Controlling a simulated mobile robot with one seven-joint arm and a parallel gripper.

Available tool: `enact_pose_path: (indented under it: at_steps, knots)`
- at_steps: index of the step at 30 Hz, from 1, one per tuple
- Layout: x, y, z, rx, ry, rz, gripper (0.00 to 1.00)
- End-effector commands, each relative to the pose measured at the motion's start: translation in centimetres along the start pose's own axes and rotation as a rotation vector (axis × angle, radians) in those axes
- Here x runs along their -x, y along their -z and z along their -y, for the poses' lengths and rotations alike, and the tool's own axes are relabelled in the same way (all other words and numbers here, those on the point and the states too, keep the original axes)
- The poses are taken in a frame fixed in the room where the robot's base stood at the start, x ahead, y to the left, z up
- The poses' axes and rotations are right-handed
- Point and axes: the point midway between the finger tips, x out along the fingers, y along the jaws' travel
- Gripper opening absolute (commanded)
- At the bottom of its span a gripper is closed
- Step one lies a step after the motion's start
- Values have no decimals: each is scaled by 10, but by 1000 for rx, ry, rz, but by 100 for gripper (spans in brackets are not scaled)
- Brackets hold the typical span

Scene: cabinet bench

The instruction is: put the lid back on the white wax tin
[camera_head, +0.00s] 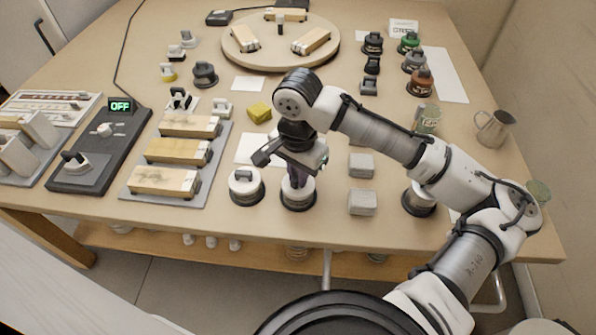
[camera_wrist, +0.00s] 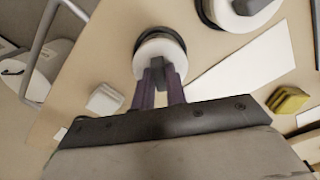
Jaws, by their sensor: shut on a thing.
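My gripper (camera_head: 297,183) points down at the front middle of the bench. It is shut on the grey handle of a white round lid (camera_head: 306,188), which also shows between the purple fingers in the wrist view (camera_wrist: 160,51). A white tin with a dark base ring (camera_head: 298,199) is directly under the gripper. The lid appears to be on or just above this tin; I cannot tell whether it is fully seated. The fingers hide part of the lid and handle. A similar white tin with a dark handle on top (camera_head: 246,186) stands close to the left.
Two grey blocks (camera_head: 361,202) stand to the right. A tray with yellowish blocks (camera_head: 180,155) and a dark switch panel (camera_head: 100,150) are at left. A yellow block (camera_head: 259,112) lies behind. A round turntable (camera_head: 280,62) is at the back. A metal jug (camera_head: 494,130) stands far right.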

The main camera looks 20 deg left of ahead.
Motion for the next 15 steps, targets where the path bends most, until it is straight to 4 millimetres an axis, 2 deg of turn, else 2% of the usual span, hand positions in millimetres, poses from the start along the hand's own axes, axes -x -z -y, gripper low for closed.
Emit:
enact_pose_path:
  at_steps: [5,6,10,11,15]
  knots:
    - [0,0,0,0,0,0,0]
    - [0,0,0,0,0,0,19]
    - [0,0,0,0,0,0,36]
    - [0,0,0,0,0,0,39]
    - [0,0,0,0,0,0,39]
